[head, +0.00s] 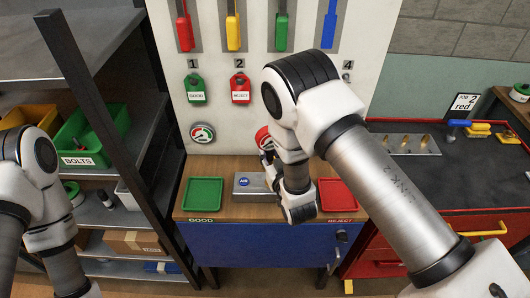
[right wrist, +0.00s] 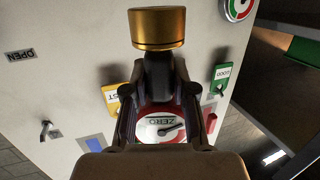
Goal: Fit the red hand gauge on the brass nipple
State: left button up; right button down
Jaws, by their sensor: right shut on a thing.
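The red hand gauge (head: 264,138) is in my right gripper (head: 269,153), in front of the white panel and above the AIR box. In the right wrist view its white dial (right wrist: 166,131) lies between the two fingers of my right gripper (right wrist: 165,108), which is shut on it. A black stem runs from the gauge to a wide brass piece (right wrist: 158,28). I cannot tell whether that is the gauge's own end or the nipple. Upright brass pieces (head: 424,141) stand on a metal plate at the right. My left gripper is out of the head view.
The grey AIR box (head: 241,188) stands between a green tray (head: 202,194) and a red tray (head: 339,197) on a wooden top. Another round gauge (head: 202,133) is on the panel. A dark shelf post (head: 98,110) stands left.

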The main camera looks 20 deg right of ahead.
aim_at(271, 161)
jog(key=shift+w+a+r+p, duration=0.15)
jog(key=shift+r+p, duration=0.2)
jog(key=shift+r, duration=0.3)
jog(key=shift+d+r, duration=0.1)
jog(key=shift+d, duration=0.15)
jog(key=shift+s+d, duration=0.25)
jog(key=shift+s, duration=0.05)
jog(key=shift+s+d+f, duration=0.15)
jog(key=shift+d+f, duration=0.05)
jog(key=shift+f, duration=0.15)
jog(key=shift+f+b, duration=0.35)
jog(key=shift+b, duration=0.05)
jog(key=f, duration=0.1)
jog(key=f+b, duration=0.1)
jog(key=b, duration=0.1)
jog(key=shift+w+a+f, duration=0.25)
jog(key=shift+a+f, duration=0.05)
jog(key=shift+f, duration=0.45)
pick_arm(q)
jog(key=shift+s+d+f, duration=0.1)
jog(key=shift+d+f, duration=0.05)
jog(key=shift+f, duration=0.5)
pick_arm(e)
jog(key=shift+s+d+f, duration=0.1)
jog(key=shift+d, duration=0.1)
jog(key=shift+a, duration=0.1)
